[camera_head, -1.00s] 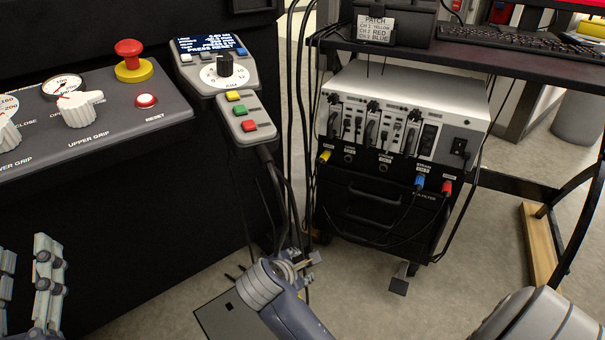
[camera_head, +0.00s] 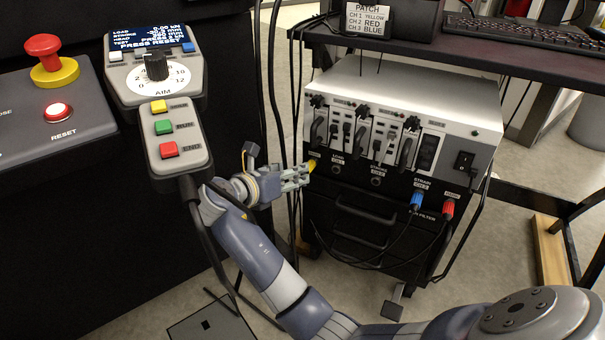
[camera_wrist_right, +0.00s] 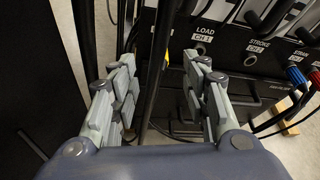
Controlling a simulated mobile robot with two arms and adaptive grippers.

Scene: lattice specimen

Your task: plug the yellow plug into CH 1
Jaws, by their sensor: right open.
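The yellow plug (camera_head: 313,164) is at the left end of the amplifier's front, just beyond my right gripper (camera_head: 297,178) in the head view. In the right wrist view a sliver of yellow (camera_wrist_right: 167,59) shows beyond a dark vertical cable, between the open fingers (camera_wrist_right: 157,90). The fingers appear apart from the plug, which is mostly hidden there. The CH 1 socket (camera_head: 337,170), labelled LOAD, is right of the plug and looks empty; it also shows in the wrist view (camera_wrist_right: 201,48). My left gripper is out of view.
The CH 2 socket (camera_head: 376,181) looks empty. A blue plug (camera_head: 416,201) and a red plug (camera_head: 448,209) sit farther right, with hanging cables. A control pendant (camera_head: 165,110) stands left of my right gripper. Dark cables hang near the gripper. A patch card (camera_head: 367,20) is above.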

